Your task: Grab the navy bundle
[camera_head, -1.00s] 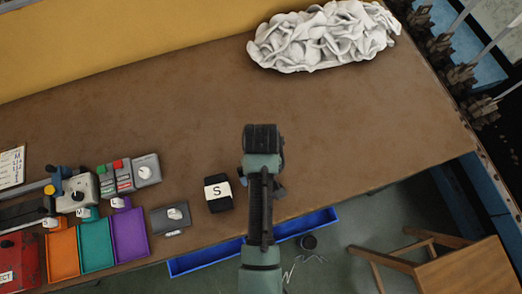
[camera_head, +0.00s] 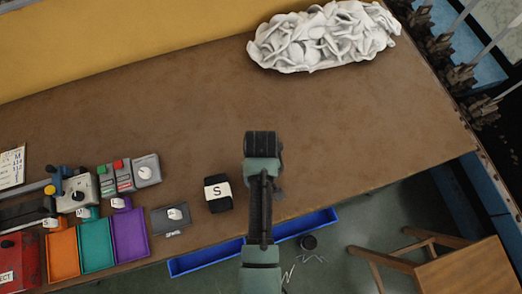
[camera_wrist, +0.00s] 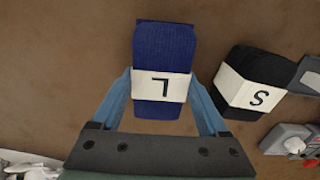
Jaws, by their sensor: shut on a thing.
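The navy bundle (camera_wrist: 163,52) is a folded dark blue sock bundle with a white band marked L. In the wrist view it lies between the two blue fingers of my gripper (camera_wrist: 160,84), which is shut on it at the band. In the head view my arm hides the navy bundle and the fingertips. A black bundle (camera_head: 211,206) with a white band marked S lies just left of my arm on the brown table (camera_head: 150,110). It also shows right of the navy bundle in the wrist view (camera_wrist: 245,65), apart from it.
Orange (camera_head: 63,257), teal (camera_head: 97,246) and purple (camera_head: 131,236) trays stand further left. A crumpled white pile (camera_head: 325,38) lies at the back. The table's middle and right are clear.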

